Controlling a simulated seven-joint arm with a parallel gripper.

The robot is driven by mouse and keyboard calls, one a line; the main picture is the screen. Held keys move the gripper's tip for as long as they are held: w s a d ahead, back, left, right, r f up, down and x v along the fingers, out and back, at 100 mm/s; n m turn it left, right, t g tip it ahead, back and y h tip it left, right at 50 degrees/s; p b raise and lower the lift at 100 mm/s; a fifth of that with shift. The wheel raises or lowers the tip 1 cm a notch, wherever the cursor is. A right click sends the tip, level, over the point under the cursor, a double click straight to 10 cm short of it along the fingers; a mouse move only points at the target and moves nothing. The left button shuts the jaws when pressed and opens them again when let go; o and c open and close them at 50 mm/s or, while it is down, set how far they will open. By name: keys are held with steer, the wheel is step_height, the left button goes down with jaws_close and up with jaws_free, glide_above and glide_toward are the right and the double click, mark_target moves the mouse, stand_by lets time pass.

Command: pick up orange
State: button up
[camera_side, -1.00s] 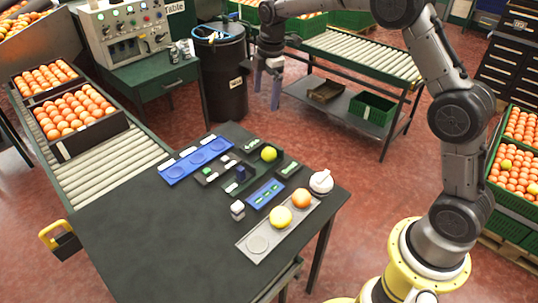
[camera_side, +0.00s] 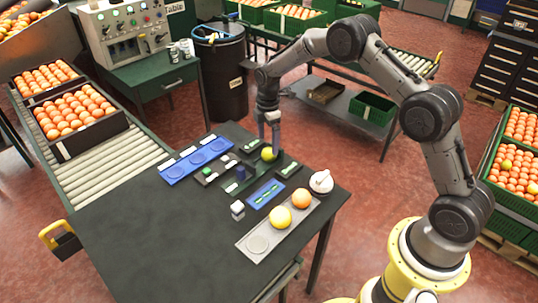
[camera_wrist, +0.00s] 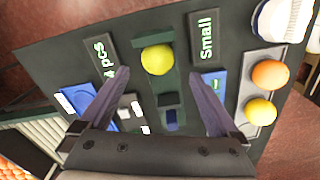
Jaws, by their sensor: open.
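A yellow-green fruit (camera_side: 267,153) sits at the back of a dark green holder on the black table; the wrist view also shows it (camera_wrist: 157,60). My gripper (camera_side: 269,141) is just above it, pointing down. In the wrist view my gripper (camera_wrist: 158,77) is open, its fingers spread left and right of the fruit, with nothing between them held. An orange (camera_side: 300,198) and a yellow-orange fruit (camera_side: 280,217) lie in the grey tray (camera_side: 258,243) nearer the table's right edge. They also show in the wrist view, the orange (camera_wrist: 270,74) above the yellow-orange one (camera_wrist: 261,112).
A blue tray (camera_side: 197,160) with empty round recesses lies at the back left. Dark label plates, one reading "Small" (camera_wrist: 205,37), flank the fruit. A white round device (camera_side: 321,182) and a small white cube (camera_side: 237,210) stand on the table. The table's front left is clear.

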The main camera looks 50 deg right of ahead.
mark_target(269, 149)
steer(key=f, duration=0.5)
steer(key=shift+w+d, duration=0.15)
steer(key=shift+d, duration=0.15)
jaws_close()
steer(key=shift+r, duration=0.45)
step_height(269, 149, up, 2)
steer(key=shift+r, duration=0.1)
steer(key=s+a+r, duration=0.1)
steer(key=s+r, duration=0.9)
steer(key=s, duration=0.4)
steer(key=shift+a, duration=0.4)
